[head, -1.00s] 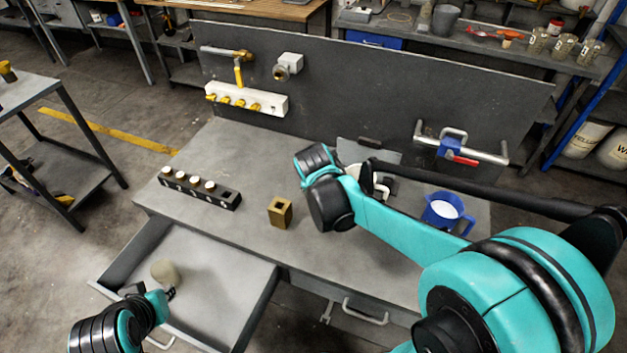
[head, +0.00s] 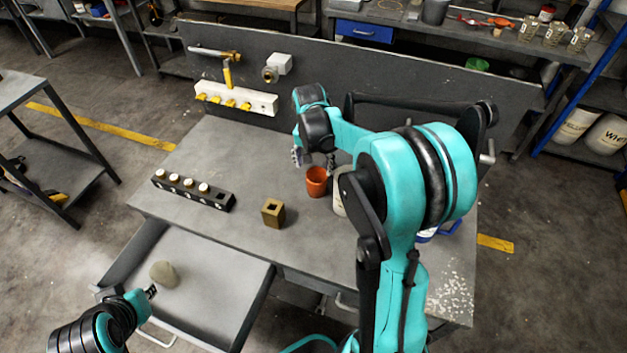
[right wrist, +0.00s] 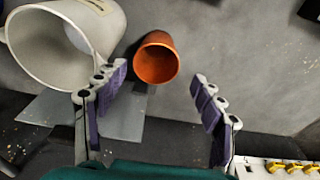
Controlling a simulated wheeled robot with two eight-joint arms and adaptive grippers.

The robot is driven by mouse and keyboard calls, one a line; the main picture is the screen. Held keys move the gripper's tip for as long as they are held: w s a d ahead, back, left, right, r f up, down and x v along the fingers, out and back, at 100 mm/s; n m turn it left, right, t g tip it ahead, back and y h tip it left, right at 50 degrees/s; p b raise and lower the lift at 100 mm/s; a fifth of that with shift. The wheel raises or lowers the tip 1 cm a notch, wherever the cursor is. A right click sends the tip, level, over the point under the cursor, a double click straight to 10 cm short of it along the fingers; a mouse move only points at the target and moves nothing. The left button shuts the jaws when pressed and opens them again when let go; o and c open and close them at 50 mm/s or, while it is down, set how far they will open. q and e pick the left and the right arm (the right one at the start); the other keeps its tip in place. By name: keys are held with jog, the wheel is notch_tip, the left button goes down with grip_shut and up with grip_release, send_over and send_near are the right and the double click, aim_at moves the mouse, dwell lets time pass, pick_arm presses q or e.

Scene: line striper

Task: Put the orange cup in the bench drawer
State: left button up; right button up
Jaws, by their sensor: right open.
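The orange cup (head: 317,181) stands upright on the bench top, and it also shows in the right wrist view (right wrist: 156,58). My right gripper (head: 315,160) is open just behind the cup in the head view. In the right wrist view its purple-padded fingers (right wrist: 160,105) are spread, with the cup ahead between them and nothing held. The bench drawer (head: 215,299) is pulled out at the front left. My left gripper (head: 150,293) is at the drawer's left front side; its fingers are too small to read.
A beige lump (head: 163,274) lies in the drawer. A whitish container (head: 340,192) stands close beside the cup, partly behind my right arm. A brass block (head: 273,212) and a black holder with white-topped pieces (head: 194,190) stand left on the bench. The back panel (head: 380,95) rises behind.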

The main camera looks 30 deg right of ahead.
aim_at(317, 177)
jog(key=f+b, duration=0.1)
jog(key=f, duration=0.1)
jog(key=d+f+b, duration=0.1)
jog(key=f, duration=0.2)
jog(key=w+f+b, duration=0.1)
jog(key=f, duration=0.2)
jog(key=shift+d, duration=0.3)
jog(key=shift+s+r, duration=0.1)
jog(key=shift+r, duration=0.05)
jog(key=c, duration=1.1)
jog(key=shift+o, duration=0.2)
